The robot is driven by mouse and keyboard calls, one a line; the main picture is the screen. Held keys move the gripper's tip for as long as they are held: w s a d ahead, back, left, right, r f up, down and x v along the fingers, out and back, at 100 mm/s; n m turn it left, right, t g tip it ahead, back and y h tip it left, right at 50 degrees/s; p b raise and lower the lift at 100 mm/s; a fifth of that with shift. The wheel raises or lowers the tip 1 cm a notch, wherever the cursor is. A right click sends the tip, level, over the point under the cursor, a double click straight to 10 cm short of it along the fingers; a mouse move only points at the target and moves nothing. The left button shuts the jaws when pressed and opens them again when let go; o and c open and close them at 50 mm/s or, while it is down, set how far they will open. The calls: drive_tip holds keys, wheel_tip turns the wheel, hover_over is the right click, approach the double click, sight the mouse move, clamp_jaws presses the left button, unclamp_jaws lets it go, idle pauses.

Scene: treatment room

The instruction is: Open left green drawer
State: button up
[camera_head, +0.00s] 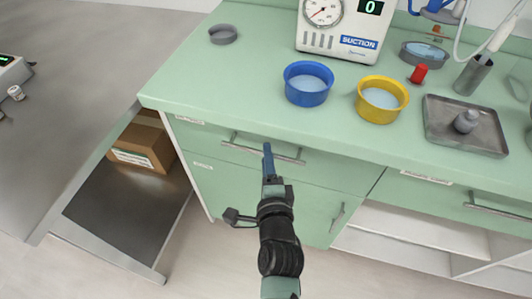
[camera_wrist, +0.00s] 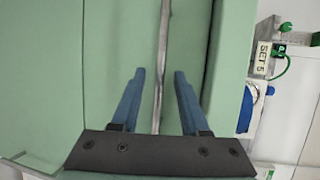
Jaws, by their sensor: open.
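The left green drawer (camera_head: 318,170) is in the cabinet under the counter's front edge, and its front looks flush with the cabinet. Its grey bar handle (camera_head: 236,146) runs across the front, partly hidden by my gripper (camera_head: 268,147). In the wrist view the handle (camera_wrist: 164,40) runs top to bottom over the green front. There my gripper's (camera_wrist: 160,74) two blue fingers are apart, one on each side of the handle, with gaps visible. I cannot tell how deep the fingers reach past the bar.
The green counter (camera_head: 230,85) holds a blue bowl (camera_head: 308,91), a yellow bowl (camera_head: 388,112), a metal tray (camera_head: 485,142) and a suction unit (camera_head: 345,45). Below the drawer is a cabinet door (camera_head: 235,188). A cardboard box (camera_head: 150,146) lies on a low shelf at left.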

drive_tip(key=shift+w+a+f, duration=0.1)
drive_tip(key=shift+w+f, duration=0.1)
drive_tip(key=shift+w, duration=0.9)
clamp_jaws()
idle(0.7)
